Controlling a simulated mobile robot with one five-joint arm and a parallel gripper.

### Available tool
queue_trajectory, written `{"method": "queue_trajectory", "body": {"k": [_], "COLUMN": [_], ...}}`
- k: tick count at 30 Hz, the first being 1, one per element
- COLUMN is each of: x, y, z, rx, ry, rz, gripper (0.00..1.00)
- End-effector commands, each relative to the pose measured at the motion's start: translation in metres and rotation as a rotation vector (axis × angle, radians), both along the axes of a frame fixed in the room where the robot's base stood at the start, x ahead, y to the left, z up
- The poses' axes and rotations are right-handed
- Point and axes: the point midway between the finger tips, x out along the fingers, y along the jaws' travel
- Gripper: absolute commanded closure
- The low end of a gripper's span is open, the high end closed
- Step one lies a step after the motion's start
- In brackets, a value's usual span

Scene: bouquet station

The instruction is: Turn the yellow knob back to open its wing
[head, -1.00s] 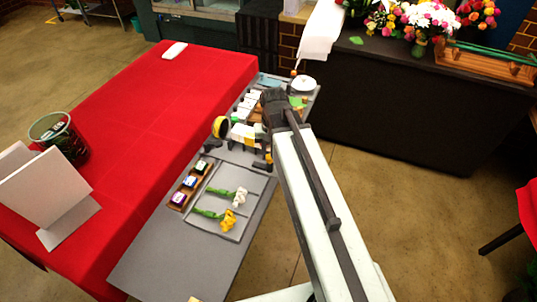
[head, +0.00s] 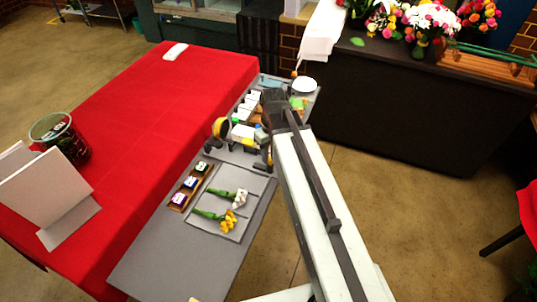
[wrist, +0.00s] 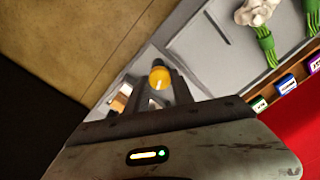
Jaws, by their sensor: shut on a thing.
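In the wrist view the yellow knob (wrist: 160,77), round with a pale line on its face, sits between the two fingers of my gripper (wrist: 163,87). The gripper is shut on it. In the head view my gripper (head: 267,157) is low over the grey board, and the knob cannot be made out clearly. Just left of it are a small white block (head: 242,131), a yellow piece (head: 248,143) and a blue-topped item (head: 261,131). Which of these belongs to the knob's wing I cannot tell; my arm hides part of the spot.
A grey tray (head: 202,226) with white and yellow flowers lies in front, beside a wooden rack (head: 180,205) of small labelled jars. A yellow-and-black roll (head: 220,128) stands left of my gripper. A white bowl (head: 304,86) is behind. The red table (head: 130,130) lies left.

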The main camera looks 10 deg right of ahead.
Motion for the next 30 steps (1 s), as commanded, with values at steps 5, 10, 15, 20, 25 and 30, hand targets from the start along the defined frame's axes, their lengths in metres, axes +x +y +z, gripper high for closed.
{"method": "queue_trajectory", "body": {"k": [5, 10, 15, 20, 25, 30], "x": [0.0007, 0.0006, 0.0006, 0.0004, 0.0005, 0.0005], "y": [0.0010, 0.0009, 0.0007, 0.0006, 0.0005, 0.0002], "z": [-0.0001, -0.0001, 0.0000, 0.0000, 0.0000, 0.0001], "rx": [0.002, 0.000, 0.000, -0.001, -0.002, -0.003], "ry": [-0.002, -0.002, -0.003, -0.003, -0.003, -0.003], "rz": [0.165, 0.326, 0.486, 0.637, 0.783, 0.904], "gripper": [1.00, 1.00, 1.00, 1.00, 1.00, 1.00]}}
